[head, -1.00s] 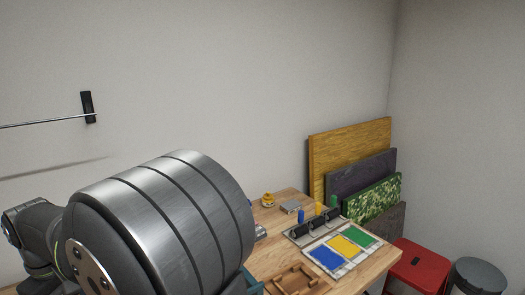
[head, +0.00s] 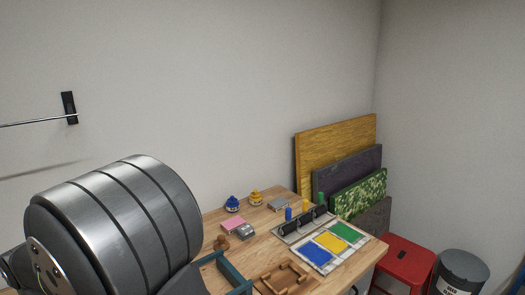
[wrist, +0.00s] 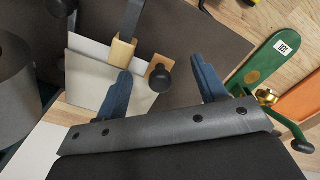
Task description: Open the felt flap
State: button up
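In the wrist view my gripper (wrist: 163,87) has two blue fingers set wide apart, with nothing visible clamped between them. A flat dark grey-brown surface (wrist: 205,38) lies beyond the fingers; it looks like felt, but I cannot tell whether it is the felt flap. A pale grey plate (wrist: 88,88) lies behind the left finger, with a tan block (wrist: 122,51) and a black round knob (wrist: 155,80) by it. I cannot tell whether either finger touches anything. In the head view my gripper is hidden, and I cannot pick out the flap.
A green labelled part (wrist: 265,60) with a brass knob (wrist: 266,97) stands right of the right finger. In the head view, a board with coloured panels (head: 333,241), a wooden tray (head: 285,277) and a teal frame (head: 232,271) are on the table. A red stool (head: 405,262) stands beyond.

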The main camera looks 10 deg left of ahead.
jog(key=shift+s+f, duration=0.1)
jog(key=shift+f, duration=0.05)
jog(key=c, duration=1)
jog(key=shift+w+a+r, duration=0.2)
jog(key=shift+r, duration=0.45)
jog(key=shift+w+a+r, duration=0.15)
jog(key=shift+w+r, duration=0.1)
jog(key=shift+r, duration=0.4)
jog(key=shift+w+a+r, duration=0.2)
jog(key=shift+r, duration=0.45)
jog(key=shift+w+a+r, duration=0.45)
jog(key=shift+r, duration=0.3)
jog(key=shift+w+a+r, duration=0.4)
jog(key=shift+r, duration=0.3)
jog(key=shift+w+a+r, duration=1.15)
jog(key=shift+a, duration=0.05)
jog(key=shift+w+a+r, duration=0.3)
jog(key=shift+w+a, duration=0.6)
jog(key=shift+w+a+r, duration=0.25)
jog(key=shift+w+a, duration=0.6)
jog(key=shift+w, duration=0.05)
jog(key=o, duration=1.1)
